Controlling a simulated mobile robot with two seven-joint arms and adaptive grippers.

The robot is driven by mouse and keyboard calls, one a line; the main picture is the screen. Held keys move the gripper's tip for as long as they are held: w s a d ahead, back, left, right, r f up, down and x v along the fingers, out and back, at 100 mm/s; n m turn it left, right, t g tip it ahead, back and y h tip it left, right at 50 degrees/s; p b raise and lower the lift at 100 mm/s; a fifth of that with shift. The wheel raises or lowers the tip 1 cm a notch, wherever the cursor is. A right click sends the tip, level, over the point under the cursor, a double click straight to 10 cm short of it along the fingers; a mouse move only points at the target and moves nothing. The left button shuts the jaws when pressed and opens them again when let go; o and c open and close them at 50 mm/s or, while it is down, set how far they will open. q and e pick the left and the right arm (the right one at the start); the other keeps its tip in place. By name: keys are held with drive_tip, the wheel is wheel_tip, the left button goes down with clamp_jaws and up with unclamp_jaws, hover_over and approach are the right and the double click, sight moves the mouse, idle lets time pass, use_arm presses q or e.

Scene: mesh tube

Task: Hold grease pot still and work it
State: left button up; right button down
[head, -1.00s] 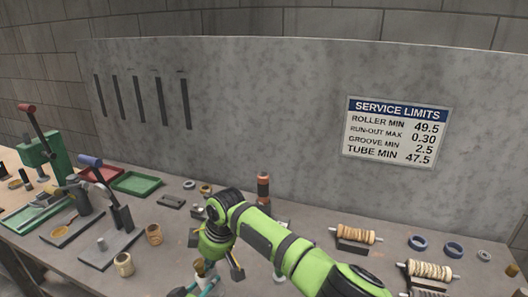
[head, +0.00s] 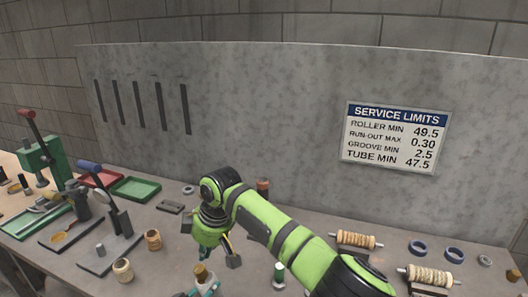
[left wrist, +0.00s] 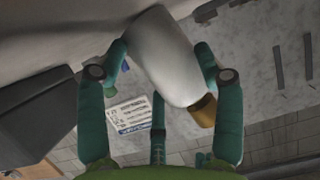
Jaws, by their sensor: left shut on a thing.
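The grease pot (left wrist: 172,60) is a pale grey, rounded cylinder with a brown-gold end (left wrist: 203,110) in the left wrist view. It lies between the teal fingers of my left gripper (left wrist: 160,75), which is shut on it. In the head view the pot's brown top (head: 202,274) shows at the bottom edge, with teal fingers of my left gripper (head: 207,288) around it; the rest is cut off. My right gripper (head: 212,246) is above and behind that top in the picture. Its dark fingertips are spread, and nothing shows between them.
Wooden cups (head: 123,269), a dark lever stand (head: 108,250) and a green tray (head: 136,188) are to the left.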

use_arm(q)
drive_tip(key=shift+f, duration=0.15)
drive_tip(key=o, duration=1.5)
drive_tip(key=shift+a, duration=0.1)
drive_tip(key=shift+s, duration=0.1)
